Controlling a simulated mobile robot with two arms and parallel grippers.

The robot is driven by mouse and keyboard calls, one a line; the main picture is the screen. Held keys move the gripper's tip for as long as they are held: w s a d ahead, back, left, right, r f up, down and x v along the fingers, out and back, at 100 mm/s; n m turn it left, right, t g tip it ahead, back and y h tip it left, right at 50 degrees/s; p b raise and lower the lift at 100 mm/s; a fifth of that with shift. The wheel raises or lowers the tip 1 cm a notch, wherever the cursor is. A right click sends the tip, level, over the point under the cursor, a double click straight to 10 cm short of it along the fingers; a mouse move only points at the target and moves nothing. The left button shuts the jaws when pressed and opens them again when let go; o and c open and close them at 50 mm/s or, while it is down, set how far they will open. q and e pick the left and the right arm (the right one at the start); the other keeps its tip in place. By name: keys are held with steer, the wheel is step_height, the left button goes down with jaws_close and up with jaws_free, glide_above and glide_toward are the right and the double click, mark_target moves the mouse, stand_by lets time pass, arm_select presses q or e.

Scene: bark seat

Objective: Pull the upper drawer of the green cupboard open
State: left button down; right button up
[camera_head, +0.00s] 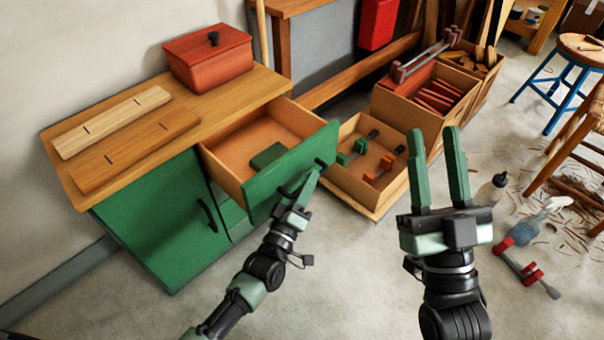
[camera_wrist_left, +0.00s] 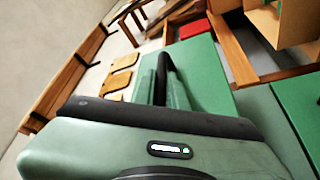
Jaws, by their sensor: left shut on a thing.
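The green cupboard (camera_head: 160,225) stands against the wall under a wooden top. Its upper drawer (camera_head: 290,170) is pulled well out, showing a wooden inside with a green block (camera_head: 268,155) in it. My left gripper (camera_head: 316,170) is shut on the dark drawer handle (camera_head: 321,162) near the right end of the drawer front. In the left wrist view the fingers (camera_wrist_left: 163,78) close around the black handle bar, against the green drawer front (camera_wrist_left: 205,75). My right gripper (camera_head: 433,132) is open and empty, pointing up, clear of the cupboard.
A red box (camera_head: 208,60) and two wooden boards (camera_head: 112,122) lie on the cupboard top. An open wooden crate with clamps (camera_head: 375,192) stands on the floor close to the drawer's right side.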

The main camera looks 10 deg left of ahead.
arm_select(q)
steer(key=shift+s+d+f, duration=0.1)
arm_select(e)
steer(key=shift+w+f, duration=0.1)
steer(key=shift+f, duration=0.05)
arm_select(q)
steer(key=c, duration=1.5)
jaws_free()
steer(key=shift+o, duration=0.2)
